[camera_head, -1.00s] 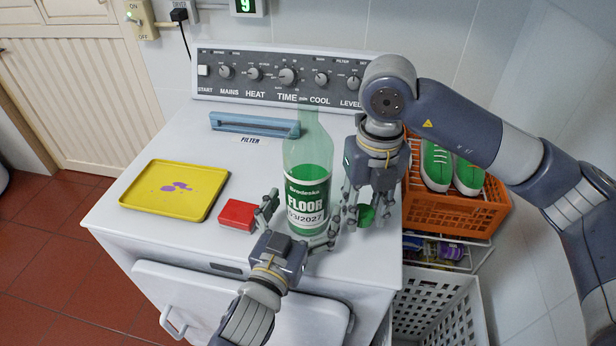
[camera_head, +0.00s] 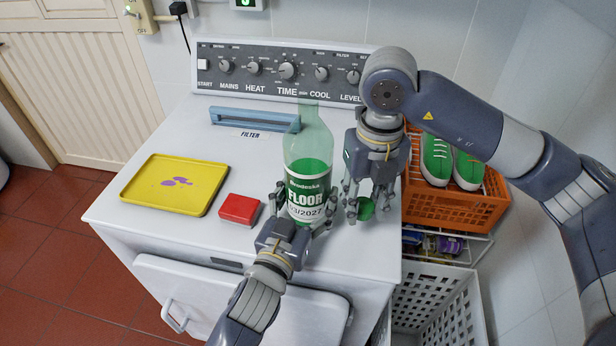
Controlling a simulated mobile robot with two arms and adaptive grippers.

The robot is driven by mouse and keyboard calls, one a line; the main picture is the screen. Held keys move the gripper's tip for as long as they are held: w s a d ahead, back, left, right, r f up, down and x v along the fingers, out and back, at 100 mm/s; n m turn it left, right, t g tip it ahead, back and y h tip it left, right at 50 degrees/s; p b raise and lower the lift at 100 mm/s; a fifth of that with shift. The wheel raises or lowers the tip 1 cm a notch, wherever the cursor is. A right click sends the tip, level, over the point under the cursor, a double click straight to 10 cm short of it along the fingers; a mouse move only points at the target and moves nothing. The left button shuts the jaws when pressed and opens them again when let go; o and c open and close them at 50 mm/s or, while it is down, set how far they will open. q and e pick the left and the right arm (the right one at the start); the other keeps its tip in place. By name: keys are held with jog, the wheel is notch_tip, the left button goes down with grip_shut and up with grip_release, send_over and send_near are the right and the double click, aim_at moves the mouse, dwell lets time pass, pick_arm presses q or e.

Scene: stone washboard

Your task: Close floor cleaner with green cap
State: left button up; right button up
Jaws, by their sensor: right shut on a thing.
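The floor cleaner (camera_head: 308,178) is a clear bottle with green liquid and a "FLOOR" label, upright and open-necked on the white washing machine top. My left gripper (camera_head: 304,205) is low at the bottle's front, one finger on each side; whether its fingers press on the bottle is unclear. My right gripper (camera_head: 364,200) points down just right of the bottle and is shut on the green cap (camera_head: 366,209), which shows between its fingertips, apart from the bottle and well below its mouth.
A red box (camera_head: 239,209) and a yellow tray (camera_head: 168,204) with purple stains lie left of the bottle. A blue filter handle (camera_head: 255,119) and the control panel (camera_head: 280,76) are behind. An orange crate (camera_head: 455,208) with green shoes (camera_head: 437,160) stands to the right.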

aim_at(308, 180)
pick_arm(q)
jog(key=shift+r, duration=0.3)
pick_arm(e)
jog(key=shift+r, duration=0.15)
